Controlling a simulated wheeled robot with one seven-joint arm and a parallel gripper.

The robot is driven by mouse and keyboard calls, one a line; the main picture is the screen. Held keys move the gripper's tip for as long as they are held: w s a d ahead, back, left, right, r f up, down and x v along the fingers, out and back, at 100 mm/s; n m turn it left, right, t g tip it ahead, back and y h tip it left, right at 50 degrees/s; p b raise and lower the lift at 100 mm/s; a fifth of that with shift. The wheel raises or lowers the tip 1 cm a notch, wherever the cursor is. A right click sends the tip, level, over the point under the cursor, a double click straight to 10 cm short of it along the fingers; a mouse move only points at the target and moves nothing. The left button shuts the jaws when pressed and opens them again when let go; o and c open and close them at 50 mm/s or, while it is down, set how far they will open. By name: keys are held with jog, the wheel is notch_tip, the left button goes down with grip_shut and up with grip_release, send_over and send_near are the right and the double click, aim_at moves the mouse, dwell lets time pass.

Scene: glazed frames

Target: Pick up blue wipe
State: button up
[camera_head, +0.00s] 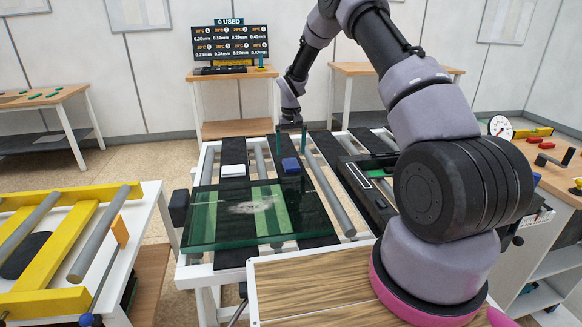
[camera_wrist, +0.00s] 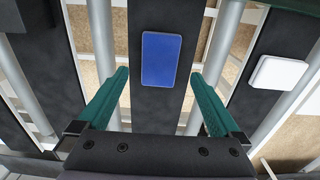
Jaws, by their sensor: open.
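The blue wipe (camera_head: 291,165) is a small flat rectangular block lying on a black strip of the roller table. It also shows in the wrist view (camera_wrist: 160,58), ahead of and between my two green fingers. My gripper (camera_head: 291,130) is open and empty, above and slightly behind the wipe in the head view. In the wrist view, my gripper (camera_wrist: 160,88) has one finger on each side of the wipe's line, apart from it.
A white block (camera_head: 233,171) lies on the neighbouring black strip. A glass pane (camera_head: 255,215) with a whitish smudge covers the front of the roller table. Grey rollers (camera_head: 330,190) run between the strips. A yellow-framed roller stand (camera_head: 70,235) is at left.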

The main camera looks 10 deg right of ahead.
aim_at(291, 163)
jog(key=shift+w+f, duration=0.1)
jog(key=shift+f, duration=2.6)
jog(key=c, duration=1.4)
notch_tip(291, 163, up, 10)
